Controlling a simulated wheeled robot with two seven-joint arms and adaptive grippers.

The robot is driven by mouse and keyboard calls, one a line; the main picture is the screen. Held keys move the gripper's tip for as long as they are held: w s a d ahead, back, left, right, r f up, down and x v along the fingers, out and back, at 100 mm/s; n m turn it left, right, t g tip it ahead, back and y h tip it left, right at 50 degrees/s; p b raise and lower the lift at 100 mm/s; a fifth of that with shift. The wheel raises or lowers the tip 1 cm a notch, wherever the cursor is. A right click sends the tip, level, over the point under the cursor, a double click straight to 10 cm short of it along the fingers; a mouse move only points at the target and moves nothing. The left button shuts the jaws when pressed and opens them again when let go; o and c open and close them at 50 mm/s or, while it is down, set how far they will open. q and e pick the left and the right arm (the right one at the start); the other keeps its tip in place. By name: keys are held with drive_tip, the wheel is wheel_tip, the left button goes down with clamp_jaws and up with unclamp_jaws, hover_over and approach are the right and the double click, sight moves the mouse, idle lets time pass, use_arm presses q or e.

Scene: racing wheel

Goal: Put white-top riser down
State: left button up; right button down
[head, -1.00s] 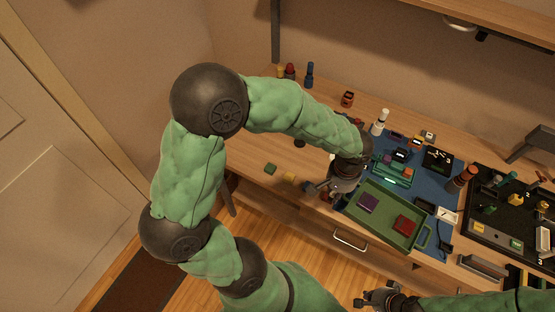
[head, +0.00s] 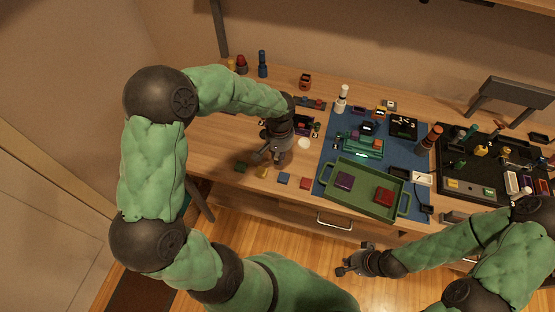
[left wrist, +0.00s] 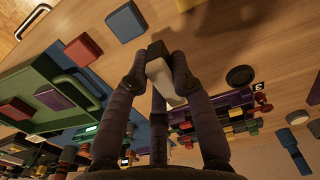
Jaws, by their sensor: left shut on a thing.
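My left gripper (head: 266,158) is over the wooden table left of the blue mat. In the left wrist view its fingers (left wrist: 158,62) are shut on a small block with a white part and a dark part, the white-top riser (left wrist: 164,77). In the head view the riser is hidden by the gripper. I cannot tell whether it touches the table. My right gripper (head: 354,260) is open and empty, in front of the table edge over the floor.
Small green (head: 240,167), yellow (head: 262,172), blue (head: 283,178) and red (head: 305,183) blocks lie along the front edge near the left gripper. A white disc (head: 304,144) lies just right of it. A green tray (head: 362,205) stands further right. Bare wood lies to the left.

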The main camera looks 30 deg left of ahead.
use_arm(q)
drive_tip(key=shift+w+a+f, duration=0.35)
drive_tip(key=shift+f, duration=0.25)
drive_tip(key=shift+w+a+f, duration=0.3)
drive_tip(key=shift+w+f, duration=0.05)
drive_tip(key=shift+f, duration=0.2)
drive_tip(key=shift+w+a+f+b, duration=0.15)
drive_tip(key=shift+f+b, duration=0.7)
drive_tip(key=shift+f, duration=0.85)
drive_tip(key=shift+f, duration=0.2)
drive_tip(key=o, duration=0.9)
drive_tip(key=shift+o, duration=0.2)
drive_tip(key=shift+r, duration=0.15)
